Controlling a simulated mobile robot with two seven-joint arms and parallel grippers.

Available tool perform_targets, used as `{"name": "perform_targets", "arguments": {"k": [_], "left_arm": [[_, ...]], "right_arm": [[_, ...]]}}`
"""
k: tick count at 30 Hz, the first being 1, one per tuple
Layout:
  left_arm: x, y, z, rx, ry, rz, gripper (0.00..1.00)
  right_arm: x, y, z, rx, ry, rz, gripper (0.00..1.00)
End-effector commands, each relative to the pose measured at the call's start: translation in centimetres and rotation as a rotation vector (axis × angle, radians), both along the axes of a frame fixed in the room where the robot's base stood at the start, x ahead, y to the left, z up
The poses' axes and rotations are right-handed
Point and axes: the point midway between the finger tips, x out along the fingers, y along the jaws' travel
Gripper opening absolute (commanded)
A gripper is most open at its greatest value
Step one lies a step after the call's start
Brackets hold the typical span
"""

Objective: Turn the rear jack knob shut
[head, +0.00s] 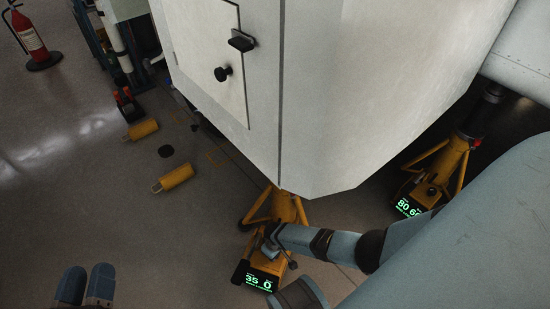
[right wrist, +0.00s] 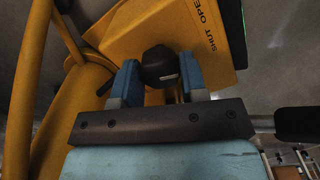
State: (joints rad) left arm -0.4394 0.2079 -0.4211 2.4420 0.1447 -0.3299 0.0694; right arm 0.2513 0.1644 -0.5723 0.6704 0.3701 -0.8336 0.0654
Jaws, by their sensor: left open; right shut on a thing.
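The jack knob (right wrist: 158,62) is a black knob on the face of a yellow box (right wrist: 205,35) lettered "SHUT" and "OPEN" in the right wrist view. My right gripper (right wrist: 160,82) has its two blue fingers on either side of the knob, closed on it. In the head view this yellow jack (head: 285,207) stands under the white hull, with a green readout (head: 262,280) showing 35 and 0. My right gripper (head: 270,243) meets the jack there, and the knob cannot be made out. My left gripper (head: 87,272) is open and empty at the lower left, away from the jack.
The white hull (head: 380,80) fills the upper middle, close above my right arm. A second yellow jack (head: 447,165) with a lit readout stands at the right. Two yellow chocks (head: 177,177) lie on the floor. A fire extinguisher (head: 28,36) stands at the upper left.

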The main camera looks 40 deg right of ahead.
Motion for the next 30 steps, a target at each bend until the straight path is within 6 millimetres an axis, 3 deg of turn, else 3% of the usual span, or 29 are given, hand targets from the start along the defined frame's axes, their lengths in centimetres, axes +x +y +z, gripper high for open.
{"name": "perform_targets", "arguments": {"k": [15,30], "left_arm": [[-0.2,0.2,2.3,-0.029,-0.060,0.019,0.43],[-0.2,0.2,2.6,-0.037,-0.077,0.023,0.43]], "right_arm": [[-0.2,0.1,0.0,0.000,0.004,-0.413,0.16],[-0.1,0.0,-0.1,-0.001,0.003,-0.543,0.16]]}}
